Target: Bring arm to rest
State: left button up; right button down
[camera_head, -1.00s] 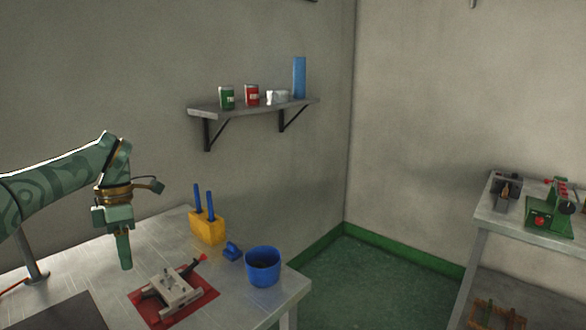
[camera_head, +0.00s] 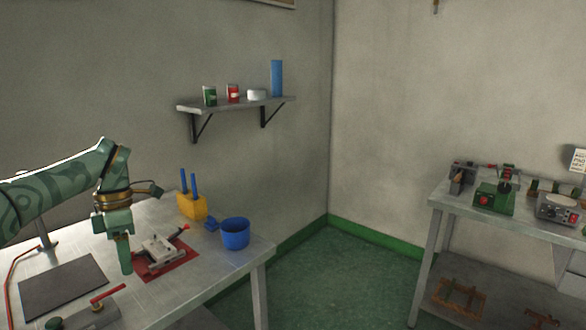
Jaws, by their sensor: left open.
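My left gripper (camera_head: 124,256) hangs down above the metal table at the left, with its fingers pointing down. It holds nothing that I can see. Seen from here its fingers overlap, so the gap between them is hard to make out. It is just left of a grey metal clamp-like device (camera_head: 160,250) on a red mat (camera_head: 183,262). My right gripper is not in view.
The left table (camera_head: 205,279) also carries a blue cup (camera_head: 235,234), a yellow block (camera_head: 192,207) with blue-handled tools, a dark mat (camera_head: 62,285) and a red-handled tool (camera_head: 108,296). A second table (camera_head: 431,199) with green machines stands right. Green floor (camera_head: 345,275) between is clear.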

pick_arm(q)
jog(key=s+d+f+n+t+h, duration=0.2)
jog(key=d+f+n+h, duration=0.3)
jog(key=d+f+h, duration=1.25)
jog(key=s+d+f+n+t+y, duration=0.25)
jog(key=f+n, duration=0.35)
jog(key=f, duration=0.3)
jog(key=s+d+f+n+t+y, duration=0.1)
jog(key=d+f+n+t+y, duration=0.25)
jog(key=f+n, duration=0.45)
jog(key=s+a+f+n+t+y, duration=0.1)
jog(key=s+a+f+n+y, duration=0.35)
jog(key=s+f+n, duration=0.45)
jog(key=s+a+f+n+t+y, duration=0.1)
jog(key=s+a+f+n+y, duration=0.35)
jog(key=s+f, duration=0.8)
jog(key=s+a+f+n+g+y, duration=0.1)
jog(key=s+a+f+n+g, duration=0.1)
jog(key=s, duration=0.8)
jog(key=s+a+f+n+g+y, duration=0.1)
jog(key=s+a+f+n+g, duration=0.1)
jog(key=s, duration=0.9)
jog(key=s+a+f+n+g+y, duration=0.1)
jog(key=s+a+f+n+g, duration=0.1)
jog(key=s+n, duration=0.4)
jog(key=s+g, duration=0.1)
jog(key=s, duration=0.4)
jog(key=shift+a+f, duration=0.15)
jog(key=shift+f, duration=0.15)
